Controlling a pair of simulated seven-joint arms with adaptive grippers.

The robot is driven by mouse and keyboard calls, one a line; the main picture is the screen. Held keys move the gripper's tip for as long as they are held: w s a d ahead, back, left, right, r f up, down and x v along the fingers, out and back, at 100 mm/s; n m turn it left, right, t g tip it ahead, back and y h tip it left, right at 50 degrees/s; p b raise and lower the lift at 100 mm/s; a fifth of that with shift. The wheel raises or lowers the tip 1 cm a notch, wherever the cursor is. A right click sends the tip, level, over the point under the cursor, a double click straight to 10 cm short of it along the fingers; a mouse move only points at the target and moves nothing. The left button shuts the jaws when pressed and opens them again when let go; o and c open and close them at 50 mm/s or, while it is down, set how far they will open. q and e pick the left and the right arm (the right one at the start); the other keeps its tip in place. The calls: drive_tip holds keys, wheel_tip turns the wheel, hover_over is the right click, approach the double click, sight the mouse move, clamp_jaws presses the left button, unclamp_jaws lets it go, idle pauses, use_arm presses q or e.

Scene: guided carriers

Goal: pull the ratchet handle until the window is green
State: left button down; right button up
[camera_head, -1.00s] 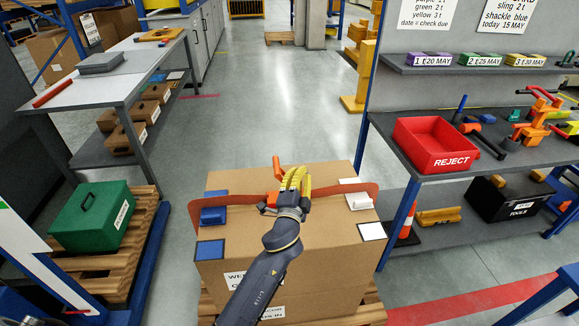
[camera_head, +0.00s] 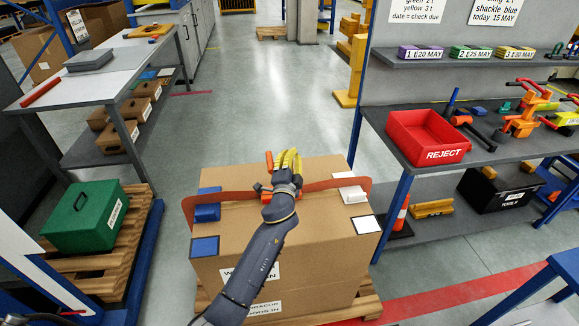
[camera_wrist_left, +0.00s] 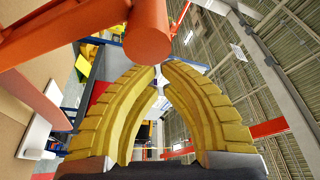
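A large cardboard box (camera_head: 235,228) stands in front of me with a red-brown strap (camera_head: 322,186) across its top. The orange ratchet handle (camera_head: 269,160) stands up near the strap's middle, just left of my left gripper (camera_head: 288,158). In the left wrist view, the yellow fingers (camera_wrist_left: 159,68) meet or nearly meet at their tips. A thick orange bar (camera_wrist_left: 147,32), apparently the handle, crosses in front of the left finger's tip; it does not appear enclosed between the fingers. The ratchet body is mostly hidden by my gripper, and I cannot see its window. My right gripper is out of view.
A blue edge protector (camera_head: 207,207) and a white one (camera_head: 351,194) sit under the strap at the box's sides. A red reject bin (camera_head: 428,138) stands on the right shelf, a green case (camera_head: 85,216) on the left pallet. Open floor lies behind the box.

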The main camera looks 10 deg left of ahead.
use_arm(q)
drive_tip(key=shift+s+a+f, duration=0.25)
drive_tip(key=shift+a+f, duration=0.05)
drive_tip(key=shift+a, duration=0.25)
drive_tip(key=shift+s+a+f, duration=0.3)
drive_tip(key=shift+a, duration=0.25)
drive_tip(key=shift+s+a+f, duration=0.25)
drive_tip(key=shift+a+f, duration=0.05)
drive_tip(key=shift+a, duration=0.25)
